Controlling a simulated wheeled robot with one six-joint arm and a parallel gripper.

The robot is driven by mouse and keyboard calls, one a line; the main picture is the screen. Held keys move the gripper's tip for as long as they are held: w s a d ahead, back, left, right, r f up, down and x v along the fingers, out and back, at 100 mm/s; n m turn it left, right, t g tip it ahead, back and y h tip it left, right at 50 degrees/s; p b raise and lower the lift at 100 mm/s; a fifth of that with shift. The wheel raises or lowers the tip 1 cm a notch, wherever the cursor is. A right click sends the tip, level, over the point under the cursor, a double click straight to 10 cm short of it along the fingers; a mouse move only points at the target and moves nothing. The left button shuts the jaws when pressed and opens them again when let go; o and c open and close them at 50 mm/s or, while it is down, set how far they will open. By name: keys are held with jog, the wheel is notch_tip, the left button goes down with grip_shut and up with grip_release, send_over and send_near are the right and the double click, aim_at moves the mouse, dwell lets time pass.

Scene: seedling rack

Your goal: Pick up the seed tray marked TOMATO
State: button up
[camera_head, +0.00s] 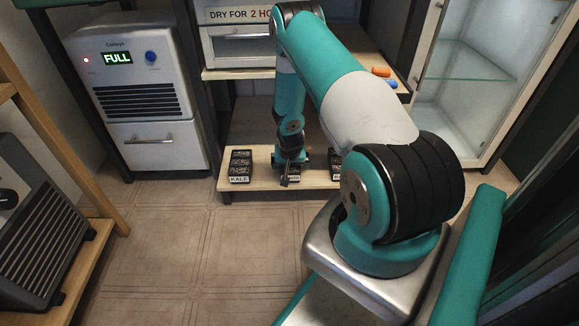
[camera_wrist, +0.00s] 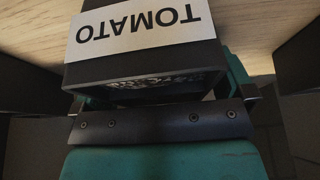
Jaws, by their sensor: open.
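The seed tray marked TOMATO (camera_wrist: 145,62) is black with a white label and fills the top middle of the wrist view. Its lettering appears upside down there. My gripper (camera_head: 289,176) is down at the low wooden shelf in the head view, in front of the middle tray, and hides most of it. The gripper is open. In the wrist view its dark crossbar lies close to the tray's near edge. I cannot tell whether the fingers touch the tray.
A black tray marked KALE (camera_head: 240,166) stands left of my gripper on the low shelf (camera_head: 262,184). Another black tray (camera_head: 336,163) is partly hidden at right. A grey cabinet showing FULL (camera_head: 140,95) stands at left. The floor in front (camera_head: 190,245) is clear.

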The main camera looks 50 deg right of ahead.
jog(key=shift+f, duration=0.15)
jog(key=c, duration=1.1)
